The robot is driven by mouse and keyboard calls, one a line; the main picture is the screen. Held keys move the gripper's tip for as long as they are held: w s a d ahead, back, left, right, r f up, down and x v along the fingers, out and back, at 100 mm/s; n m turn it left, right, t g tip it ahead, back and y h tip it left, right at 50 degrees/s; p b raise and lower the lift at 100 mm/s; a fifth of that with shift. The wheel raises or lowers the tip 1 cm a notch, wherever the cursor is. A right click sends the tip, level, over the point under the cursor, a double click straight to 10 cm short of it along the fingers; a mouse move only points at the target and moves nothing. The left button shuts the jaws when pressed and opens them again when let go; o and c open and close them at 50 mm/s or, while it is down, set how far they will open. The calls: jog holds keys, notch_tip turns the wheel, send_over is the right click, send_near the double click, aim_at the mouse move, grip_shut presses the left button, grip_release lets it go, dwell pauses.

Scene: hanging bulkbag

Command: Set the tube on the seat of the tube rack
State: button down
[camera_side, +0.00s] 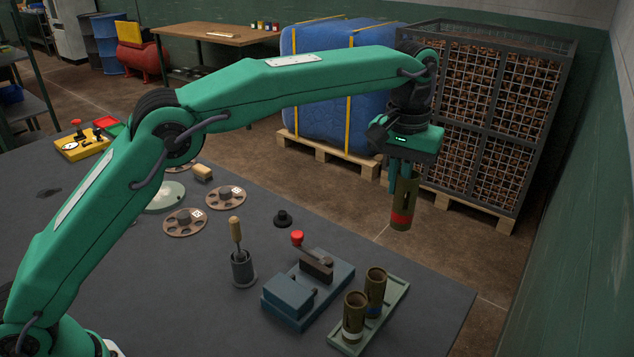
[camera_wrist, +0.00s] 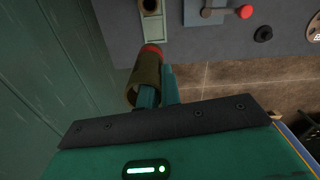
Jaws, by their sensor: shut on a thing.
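My gripper (camera_side: 394,180) is shut on an olive tube (camera_side: 404,205) with a red band near its lower end. The tube hangs roughly upright in the air, beyond the far right edge of the table and well above the floor. In the wrist view the held tube (camera_wrist: 147,80) shows at my gripper's fingers (camera_wrist: 160,93). The pale green tube rack (camera_side: 397,288) lies on the table, below and left of my gripper in the side view. Two olive tubes (camera_side: 354,316) stand in it, and its far end looks bare. The rack (camera_wrist: 152,28) shows partly in the wrist view.
A blue-grey fixture (camera_side: 290,296) with a red knob stands left of the rack. A cup with a wooden-handled tool (camera_side: 243,268), a black knob (camera_side: 283,218) and several discs (camera_side: 185,222) lie farther left. A caged bin (camera_side: 490,120) stands behind my gripper.

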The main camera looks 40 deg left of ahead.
notch_tip(320, 180, down, 11)
jog(key=shift+r, duration=0.2)
dwell(0.4)
jog(key=shift+f, duration=0.2)
jog(key=shift+f, duration=3.35)
jog(key=c, duration=1.5)
grip_release()
jog(key=shift+f, duration=0.1)
